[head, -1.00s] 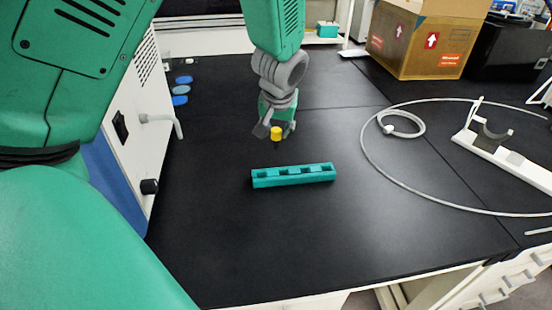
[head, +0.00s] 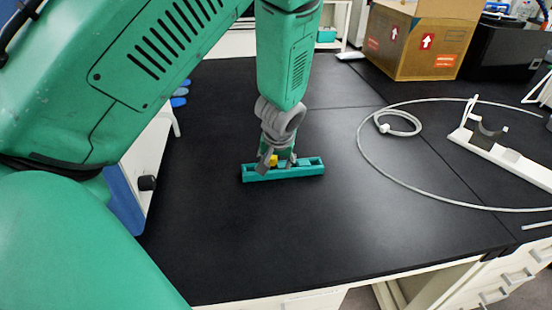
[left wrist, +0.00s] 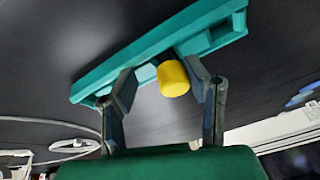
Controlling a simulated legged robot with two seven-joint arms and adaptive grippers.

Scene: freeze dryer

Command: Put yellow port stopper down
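The yellow port stopper (head: 273,160) is at the teal slotted holder (head: 310,168), near its middle. In the left wrist view the stopper (left wrist: 173,78) stands out from the holder (left wrist: 95,85) toward my gripper; its lower end and exact seating are hidden. My left gripper (head: 278,163) points down over the holder, with its two fingers on either side of the stopper. In the left wrist view there is a visible gap between the stopper and the left-hand finger, so the left gripper (left wrist: 163,88) looks open around it. My right gripper is not in view.
The black bench top (head: 330,235) is clear in front of the holder. A thin white tube (head: 362,160) loops on the right, near a white stand (head: 500,155). A cardboard box (head: 415,45) is at the back right. Blue discs (head: 178,101) lie at the back left.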

